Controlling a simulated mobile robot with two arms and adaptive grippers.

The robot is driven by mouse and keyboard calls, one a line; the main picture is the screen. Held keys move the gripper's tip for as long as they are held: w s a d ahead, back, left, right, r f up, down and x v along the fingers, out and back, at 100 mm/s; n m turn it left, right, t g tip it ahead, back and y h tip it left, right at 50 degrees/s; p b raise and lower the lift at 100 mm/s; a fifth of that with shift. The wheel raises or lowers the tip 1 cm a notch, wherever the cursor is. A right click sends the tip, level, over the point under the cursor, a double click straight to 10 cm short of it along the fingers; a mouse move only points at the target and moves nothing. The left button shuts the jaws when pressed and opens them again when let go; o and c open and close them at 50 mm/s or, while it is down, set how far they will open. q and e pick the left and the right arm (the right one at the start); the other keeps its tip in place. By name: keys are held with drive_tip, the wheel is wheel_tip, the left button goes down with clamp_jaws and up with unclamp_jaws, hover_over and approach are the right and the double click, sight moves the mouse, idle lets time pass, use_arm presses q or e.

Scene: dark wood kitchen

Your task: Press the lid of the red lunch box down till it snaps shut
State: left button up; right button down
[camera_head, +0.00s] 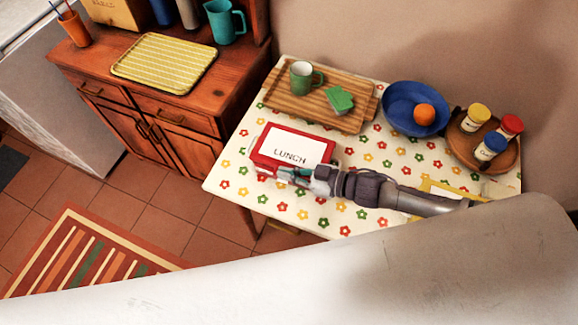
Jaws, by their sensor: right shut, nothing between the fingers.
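The red lunch box (298,146) lies on the flowered table near its left end. Its lid has a white panel reading "LUNCH". My right gripper (284,173) is shut and empty, at the front edge of the box. The fingertips overlap the box's lower left edge in the picture; I cannot tell whether they touch the lid. The gripper hides part of the front edge, so I cannot tell whether the lid is fully down. My left gripper is not in view.
Behind the box is a wooden tray (342,117) with a green mug (301,78) and a green item (339,101). A blue bowl (401,100) holds an orange (424,114). A round brown tray (509,161) holds several jars. The cloth (235,170) left of the box is clear.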

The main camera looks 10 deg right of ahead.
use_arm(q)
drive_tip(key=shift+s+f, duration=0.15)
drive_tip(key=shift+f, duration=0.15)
use_arm(e)
drive_tip(key=shift+s+f+n, duration=0.1)
drive_tip(key=shift+f+n, duration=0.2)
drive_tip(key=shift+f, duration=0.2)
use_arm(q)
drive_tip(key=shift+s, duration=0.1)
use_arm(e)
drive_tip(key=shift+r+p, duration=0.3)
drive_tip(key=shift+r, duration=0.1)
wheel_tip(320, 180, up, 4)
drive_tip(key=p, duration=0.3)
drive_tip(key=shift+p, duration=0.4)
use_arm(q)
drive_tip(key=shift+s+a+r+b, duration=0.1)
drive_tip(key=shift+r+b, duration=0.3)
drive_tip(key=shift+b, duration=0.45)
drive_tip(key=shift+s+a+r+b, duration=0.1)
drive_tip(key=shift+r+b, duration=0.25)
drive_tip(key=shift+b, duration=0.45)
use_arm(e)
drive_tip(key=v, duration=0.9)
drive_tip(key=shift+s+d+f, duration=0.2)
drive_tip(key=shift+s+d, duration=0.1)
